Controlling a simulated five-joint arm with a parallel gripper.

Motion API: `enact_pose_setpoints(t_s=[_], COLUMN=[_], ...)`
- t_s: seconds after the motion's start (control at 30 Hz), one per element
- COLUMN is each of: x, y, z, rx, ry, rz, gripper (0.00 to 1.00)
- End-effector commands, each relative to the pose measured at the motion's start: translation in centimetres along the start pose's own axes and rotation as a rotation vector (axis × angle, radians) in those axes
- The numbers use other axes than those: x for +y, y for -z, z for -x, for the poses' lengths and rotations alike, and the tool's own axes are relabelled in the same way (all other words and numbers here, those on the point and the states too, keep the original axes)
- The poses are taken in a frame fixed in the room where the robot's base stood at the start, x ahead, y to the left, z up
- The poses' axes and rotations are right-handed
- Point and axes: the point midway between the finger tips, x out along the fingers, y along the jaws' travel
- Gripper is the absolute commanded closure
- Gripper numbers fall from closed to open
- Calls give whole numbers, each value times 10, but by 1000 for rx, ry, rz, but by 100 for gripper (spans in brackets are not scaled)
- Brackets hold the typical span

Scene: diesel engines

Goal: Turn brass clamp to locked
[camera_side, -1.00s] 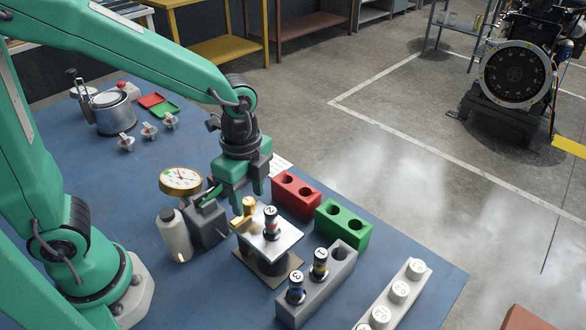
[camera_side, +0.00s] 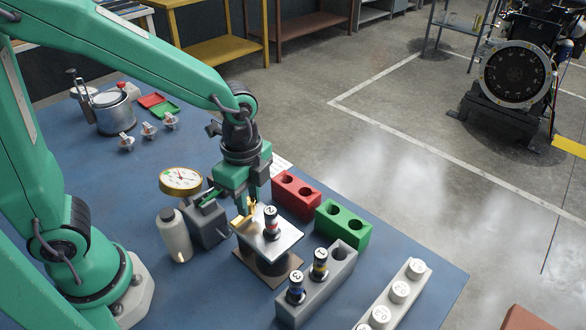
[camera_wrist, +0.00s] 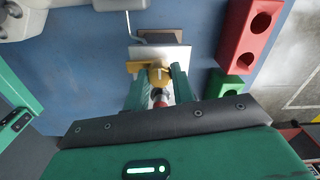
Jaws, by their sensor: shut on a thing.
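The brass clamp (camera_side: 243,214) stands at the left corner of the silver plate of a small fixture (camera_side: 280,241). My gripper (camera_side: 247,206) is lowered over it, and its fingers are shut on the clamp's upper part. In the wrist view the brass clamp (camera_wrist: 157,74) shows between the two green fingers of my gripper (camera_wrist: 157,84), with its bar pointing left. An injector marked 2 (camera_side: 271,223) stands upright on the plate, just right of the clamp. It is partly hidden in the wrist view.
A pressure gauge (camera_side: 181,181) on a grey pump body and a white bottle (camera_side: 174,236) stand close on the left. Red (camera_side: 296,194) and green (camera_side: 342,224) two-hole blocks stand behind right. A grey rack (camera_side: 317,289) holds injectors 3 and 1 in front.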

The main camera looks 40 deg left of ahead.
Motion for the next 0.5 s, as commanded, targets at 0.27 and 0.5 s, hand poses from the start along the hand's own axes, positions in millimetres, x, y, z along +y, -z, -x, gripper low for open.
enact_pose_setpoints(t_s=[0.27, 0.5], x=[0, 0], y=[0, 0], z=[0, 1], rx=[0, 0], ry=[0, 0], rz=[102, 277], gripper=[98, 98])
